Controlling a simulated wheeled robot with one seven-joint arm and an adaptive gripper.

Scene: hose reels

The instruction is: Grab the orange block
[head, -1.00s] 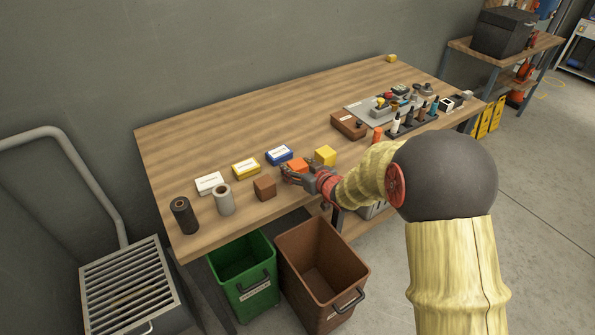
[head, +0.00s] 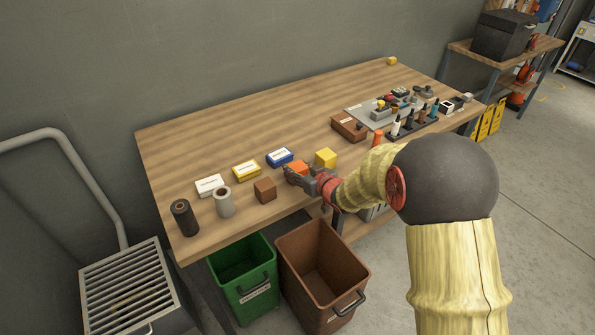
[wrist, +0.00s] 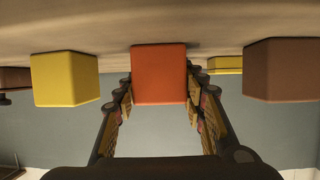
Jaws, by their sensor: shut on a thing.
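The orange block (head: 299,167) sits on the wooden workbench (head: 220,130) near its front edge, partly hidden by my gripper in the head view. In the wrist view the orange block (wrist: 159,74) is in the middle, between the two fingers of my gripper (wrist: 160,100). The fingers stand along its left and right sides, and my gripper is shut on it. The block appears to rest on the bench top.
A yellow block (head: 325,157) and a brown block (head: 265,190) stand close on either side. Blue (head: 280,156), yellow (head: 246,170) and white (head: 210,185) boxes lie to the left. A green bin (head: 243,272) and brown bin (head: 322,268) stand below the front edge.

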